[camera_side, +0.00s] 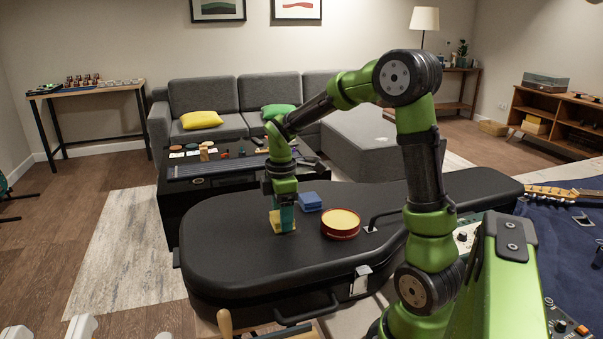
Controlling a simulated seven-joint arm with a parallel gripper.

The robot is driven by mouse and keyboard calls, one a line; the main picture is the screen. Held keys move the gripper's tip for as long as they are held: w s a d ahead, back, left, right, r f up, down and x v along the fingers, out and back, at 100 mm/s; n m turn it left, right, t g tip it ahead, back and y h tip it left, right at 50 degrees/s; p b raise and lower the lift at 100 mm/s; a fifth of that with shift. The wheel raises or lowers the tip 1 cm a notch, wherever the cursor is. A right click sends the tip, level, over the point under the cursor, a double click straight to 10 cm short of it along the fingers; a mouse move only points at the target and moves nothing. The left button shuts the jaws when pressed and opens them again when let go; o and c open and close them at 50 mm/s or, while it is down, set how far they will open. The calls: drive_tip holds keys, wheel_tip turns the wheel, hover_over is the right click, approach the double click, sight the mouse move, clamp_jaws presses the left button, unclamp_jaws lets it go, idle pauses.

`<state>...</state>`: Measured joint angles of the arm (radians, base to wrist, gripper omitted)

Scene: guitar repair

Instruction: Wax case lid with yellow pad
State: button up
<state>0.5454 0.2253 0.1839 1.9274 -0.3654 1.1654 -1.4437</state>
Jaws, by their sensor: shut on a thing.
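The black guitar case (235,260) lies closed and flat, its lid facing up. My gripper (283,215) points straight down over the wide part of the lid. It is shut on the yellow pad (276,227), which is at the lid's surface; I cannot tell whether it presses on it. A round red tin (341,230) with a pale yellow top sits on the lid to the right of my gripper. A blue pad (310,202) lies on the lid just behind and right of the gripper.
A dark low table (168,205) with small items stands behind the case. A black handle (385,216) rises from the lid right of the tin. A guitar headstock (550,191) lies on blue cloth at the right. The lid's left part is clear.

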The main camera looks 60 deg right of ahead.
sight(262, 229)
drive_tip(key=shift+s+d, duration=0.25)
drive_tip(key=shift+w+a, duration=0.1)
drive_tip(key=shift+w+a+f, duration=0.1)
drive_tip(key=shift+w+a, duration=1.95)
drive_tip(key=shift+a, duration=0.05)
drive_tip(key=shift+s+d, duration=2.15)
drive_tip(key=shift+d, duration=0.05)
drive_tip(key=shift+w+a, duration=2.15)
drive_tip(key=shift+s+d, duration=2.15)
